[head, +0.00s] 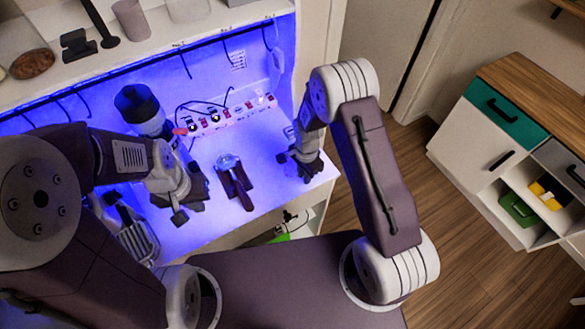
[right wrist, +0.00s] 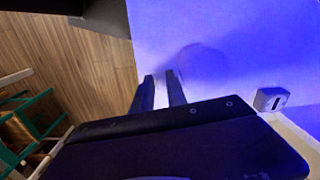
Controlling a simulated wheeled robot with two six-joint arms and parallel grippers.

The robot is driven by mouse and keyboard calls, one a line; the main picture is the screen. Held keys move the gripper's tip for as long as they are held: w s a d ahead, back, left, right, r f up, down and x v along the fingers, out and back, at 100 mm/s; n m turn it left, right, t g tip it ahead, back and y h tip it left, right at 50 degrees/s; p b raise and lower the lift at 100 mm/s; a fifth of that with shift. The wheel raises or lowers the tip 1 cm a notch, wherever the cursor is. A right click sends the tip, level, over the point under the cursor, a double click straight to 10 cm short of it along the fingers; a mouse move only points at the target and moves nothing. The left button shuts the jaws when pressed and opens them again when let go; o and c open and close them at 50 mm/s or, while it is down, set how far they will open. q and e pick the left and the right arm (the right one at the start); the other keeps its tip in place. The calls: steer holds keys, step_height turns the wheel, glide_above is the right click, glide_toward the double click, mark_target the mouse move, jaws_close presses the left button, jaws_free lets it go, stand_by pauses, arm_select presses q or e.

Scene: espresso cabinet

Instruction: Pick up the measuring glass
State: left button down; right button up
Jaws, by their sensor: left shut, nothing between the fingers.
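The measuring glass is hard to make out. A faint, clear round outline (right wrist: 203,64) on the blue-lit counter in the right wrist view may be it, just beyond and to the right of my right fingertips. In the head view a small clear shape (head: 289,132) shows beside my right wrist, partly hidden by it. My right gripper (head: 307,173) is low over the right end of the counter; the right wrist view shows its two fingers (right wrist: 160,78) apart with nothing between them. My left gripper (head: 189,205) is shut and empty at the left of the counter.
A dark-handled tool (head: 235,183) lies mid-counter between the grippers. A power strip (head: 232,114) with cables runs along the back. A dark-topped appliance (head: 140,107) stands behind my left gripper. A shelf (head: 165,42) with hooks overhangs the back. The counter's right end drops to the floor.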

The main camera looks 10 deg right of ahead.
steer(key=shift+w+d+f, duration=0.1)
steer(key=shift+w+d, duration=0.05)
steer(key=shift+c, duration=0.4)
jaws_close()
stand_by(0.9)
